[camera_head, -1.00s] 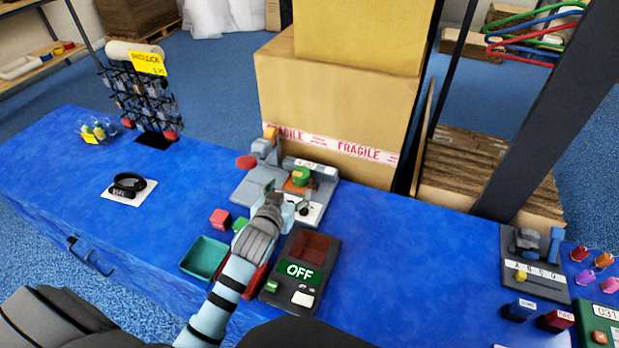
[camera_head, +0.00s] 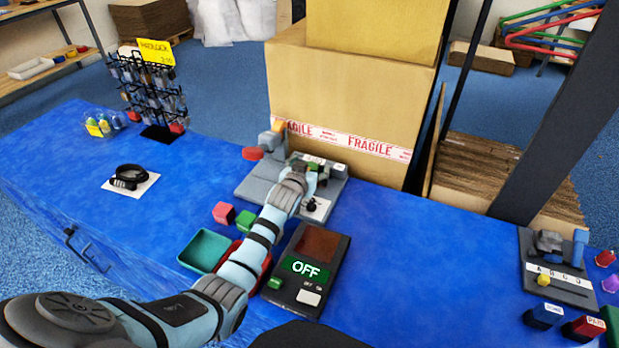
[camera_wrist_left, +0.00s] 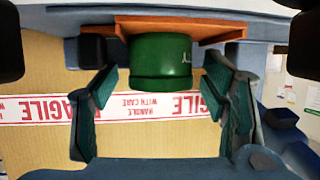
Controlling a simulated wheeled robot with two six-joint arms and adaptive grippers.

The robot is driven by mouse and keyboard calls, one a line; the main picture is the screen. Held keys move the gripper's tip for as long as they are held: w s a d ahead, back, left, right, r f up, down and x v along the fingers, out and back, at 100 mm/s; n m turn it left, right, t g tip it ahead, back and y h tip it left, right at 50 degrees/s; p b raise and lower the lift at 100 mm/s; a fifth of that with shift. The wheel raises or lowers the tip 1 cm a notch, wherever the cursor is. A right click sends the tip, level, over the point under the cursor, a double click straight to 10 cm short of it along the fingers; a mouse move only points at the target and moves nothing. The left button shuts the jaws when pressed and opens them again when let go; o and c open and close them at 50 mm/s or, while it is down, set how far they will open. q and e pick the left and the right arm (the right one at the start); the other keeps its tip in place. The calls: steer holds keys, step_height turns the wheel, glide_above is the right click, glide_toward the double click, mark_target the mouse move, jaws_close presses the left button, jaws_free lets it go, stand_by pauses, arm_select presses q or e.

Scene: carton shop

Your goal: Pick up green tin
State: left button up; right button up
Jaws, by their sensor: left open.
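The green tin (camera_wrist_left: 160,62) shows in the left wrist view, in front of an orange-brown board (camera_wrist_left: 215,30). It stands in the gap between the two teal-padded fingers of my left gripper (camera_wrist_left: 160,112). The fingers are open, with space on both sides of the tin. In the head view my left gripper (camera_head: 308,180) is over the grey fixture (camera_head: 255,190) at the back of the blue table and mostly hides the tin. My right gripper is not in view.
A large carton marked FRAGILE (camera_head: 340,110) stands just behind the fixture. A device reading OFF (camera_head: 308,268), a green tray (camera_head: 204,250) and a red cube (camera_head: 224,212) are near my left arm. A padlock rack (camera_head: 150,95) stands at the back left. The table's middle right is clear.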

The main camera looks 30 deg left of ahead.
arm_select(q)
steer(key=shift+w+f, duration=0.1)
steer(key=shift+w, duration=0.1)
steer(key=shift+s, duration=0.15)
steer(key=c, duration=1.4)
